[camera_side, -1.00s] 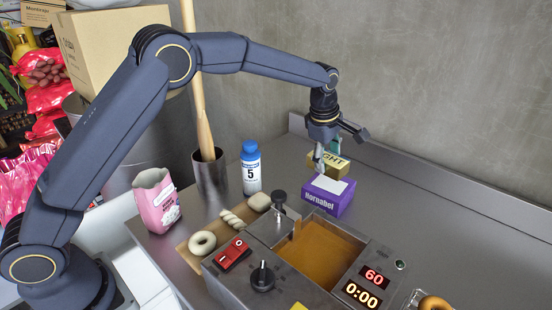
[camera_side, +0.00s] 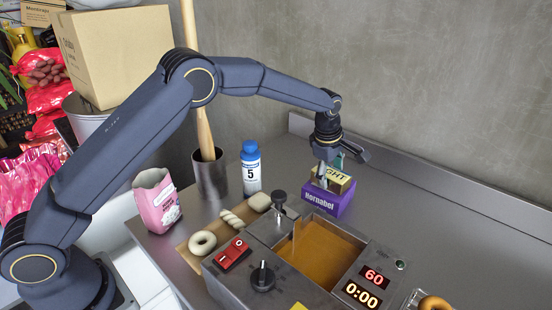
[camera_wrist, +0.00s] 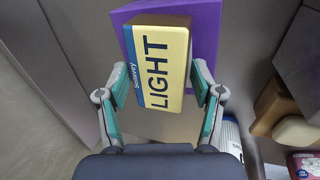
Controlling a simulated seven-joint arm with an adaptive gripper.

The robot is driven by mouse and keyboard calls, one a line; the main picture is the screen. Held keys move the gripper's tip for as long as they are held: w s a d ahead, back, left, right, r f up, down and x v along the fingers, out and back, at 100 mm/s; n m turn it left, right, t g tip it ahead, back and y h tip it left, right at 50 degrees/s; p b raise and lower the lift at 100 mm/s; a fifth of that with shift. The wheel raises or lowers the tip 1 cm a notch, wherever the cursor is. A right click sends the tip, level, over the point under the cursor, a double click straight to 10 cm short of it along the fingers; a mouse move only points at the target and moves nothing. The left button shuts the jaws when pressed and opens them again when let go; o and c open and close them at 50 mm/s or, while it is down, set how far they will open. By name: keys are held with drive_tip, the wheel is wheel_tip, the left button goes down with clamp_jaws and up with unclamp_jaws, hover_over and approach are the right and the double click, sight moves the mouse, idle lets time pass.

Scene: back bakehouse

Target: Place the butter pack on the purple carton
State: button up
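The butter pack is a yellow block marked "LIGHT" (camera_side: 339,182); in the wrist view it fills the space between my fingers (camera_wrist: 172,60). My gripper (camera_side: 327,176) points down over the purple carton, with a finger against each side of the pack (camera_wrist: 157,78). The purple carton marked "Hornabel" (camera_side: 322,203) stands on the steel counter directly beneath the pack; its purple top shows beyond the pack in the wrist view (camera_wrist: 207,32). The pack is at the carton's top. I cannot tell whether it touches the carton or hangs just above it.
A fryer (camera_side: 222,283) with amber oil stands in front of the carton. A blue-capped bottle (camera_side: 251,172), a metal container with a rolling pin (camera_side: 210,174), a board of dough pieces (camera_side: 182,246) and a pink bag (camera_side: 157,203) are to the left. The counter right of the carton is clear.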

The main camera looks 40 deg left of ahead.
drive_tip(key=shift+o, duration=1.3)
drive_tip(key=v, duration=1.2)
drive_tip(key=s+a+r+m+t, duration=0.1)
drive_tip(key=s+a+r+m, duration=0.35)
drive_tip(key=s, duration=0.25)
drive_tip(key=s+a+r+m, duration=0.3)
drive_tip(key=s+r, duration=0.2)
drive_tip(key=s, duration=0.3)
drive_tip(key=s+a+f+m, duration=0.2)
drive_tip(key=s+m, duration=0.3)
drive_tip(key=s, duration=0.5)
drive_tip(key=s+a+f+m+t, duration=0.1)
drive_tip(key=s+m, duration=0.4)
drive_tip(key=s, duration=0.5)
drive_tip(key=shift+s+a+f+t, duration=0.3)
drive_tip(key=shift+a+f, duration=0.4)
drive_tip(key=shift+f, duration=0.2)
drive_tip(key=shift+m, duration=0.25)
